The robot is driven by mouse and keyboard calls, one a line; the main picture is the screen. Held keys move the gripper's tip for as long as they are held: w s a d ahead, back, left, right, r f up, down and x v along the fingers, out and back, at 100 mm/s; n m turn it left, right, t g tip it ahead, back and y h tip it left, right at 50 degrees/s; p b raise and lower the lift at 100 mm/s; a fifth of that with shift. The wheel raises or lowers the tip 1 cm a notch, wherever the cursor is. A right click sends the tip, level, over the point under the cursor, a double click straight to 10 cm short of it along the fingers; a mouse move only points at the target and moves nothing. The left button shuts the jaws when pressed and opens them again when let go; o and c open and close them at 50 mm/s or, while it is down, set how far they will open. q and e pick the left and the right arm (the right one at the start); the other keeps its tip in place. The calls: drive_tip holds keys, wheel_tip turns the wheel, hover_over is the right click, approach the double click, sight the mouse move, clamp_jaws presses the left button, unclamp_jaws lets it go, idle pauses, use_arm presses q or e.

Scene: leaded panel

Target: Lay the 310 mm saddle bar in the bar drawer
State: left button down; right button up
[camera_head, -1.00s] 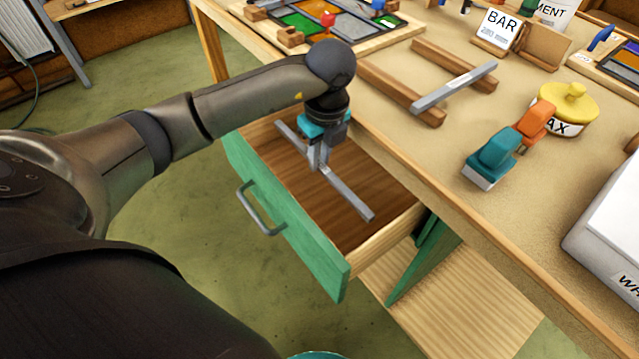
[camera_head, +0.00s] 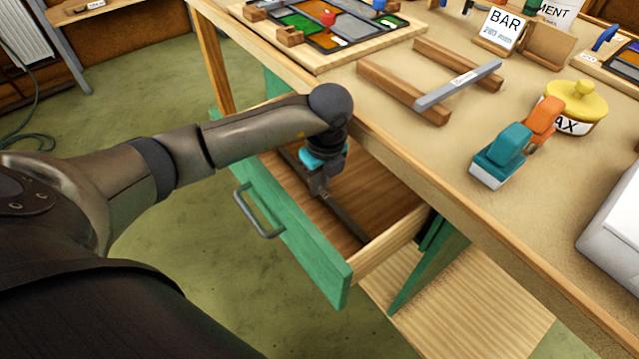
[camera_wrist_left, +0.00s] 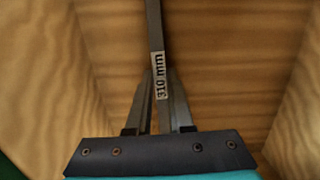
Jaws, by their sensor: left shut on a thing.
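The 310 mm saddle bar (camera_head: 347,220) is a long, thin grey bar inside the open bar drawer (camera_head: 393,247), which has a green front and a wooden interior. In the left wrist view the bar (camera_wrist_left: 153,25) carries a "310 mm" label and runs away between my fingers. My left gripper (camera_head: 320,192) reaches down into the drawer and is shut on the bar near its middle. The bar lies low in the drawer, roughly along its length; whether it touches the floor I cannot tell. My right gripper is not in view.
Another grey bar (camera_head: 458,85) with a label rests across two wooden rails on the bench. A teal and orange tool (camera_head: 503,155), a yellow-lidded wax pot (camera_head: 571,105) and a BAR sign (camera_head: 501,31) stand nearby. The drawer handle (camera_head: 258,212) sticks out in front.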

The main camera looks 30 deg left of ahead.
sight(323, 193)
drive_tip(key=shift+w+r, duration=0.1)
use_arm(q)
drive_tip(key=c, duration=1.2)
unclamp_jaws()
drive_tip(key=shift+f, duration=0.1)
drive_tip(key=o, duration=0.4)
drive_tip(key=shift+r, duration=0.25)
wheel_tip(323, 193, up, 12)
drive_tip(key=d+p, duration=0.1)
drive_tip(key=p, duration=0.3)
drive_tip(key=shift+s+d+f+p, duration=0.15)
drive_tip(key=shift+s+p, duration=0.15)
drive_tip(key=shift+p, duration=0.05)
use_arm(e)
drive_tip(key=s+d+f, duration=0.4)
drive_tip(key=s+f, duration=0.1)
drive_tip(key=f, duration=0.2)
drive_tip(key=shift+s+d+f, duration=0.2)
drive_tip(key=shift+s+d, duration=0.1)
